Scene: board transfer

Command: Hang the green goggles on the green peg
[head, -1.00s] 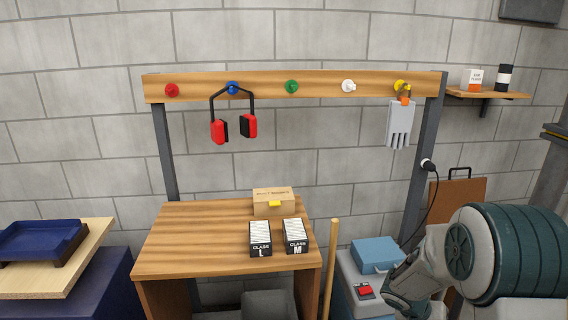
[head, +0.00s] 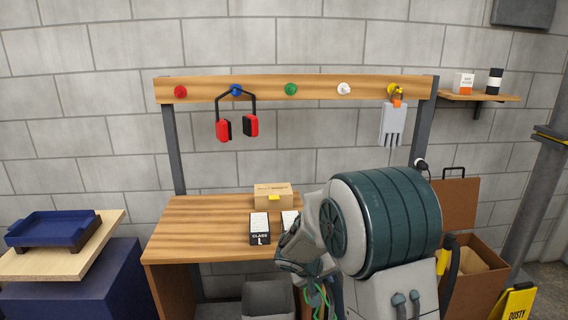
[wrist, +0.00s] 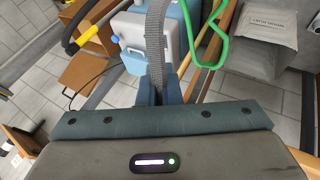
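The green peg (head: 291,89) is the middle one of the row on the wooden rail and is bare. My gripper, seen in the wrist view (wrist: 159,92), is shut on a grey ribbed strap that appears to belong to the green goggles (wrist: 196,56). The green rim hangs beside the strap; the rest of the goggles is cut off by that view. In the head view, bits of green (head: 317,296) show low beside my wrist, below the peg and in front of the bench. The arm hides most of the gripper there.
Red-and-black earmuffs (head: 222,130) hang on the blue peg; a grey glove (head: 393,124) hangs on the yellow peg. Red (head: 180,92) and white (head: 344,89) pegs are bare. The bench (head: 190,225) bears boxes. A brown bin (head: 480,265) stands right.

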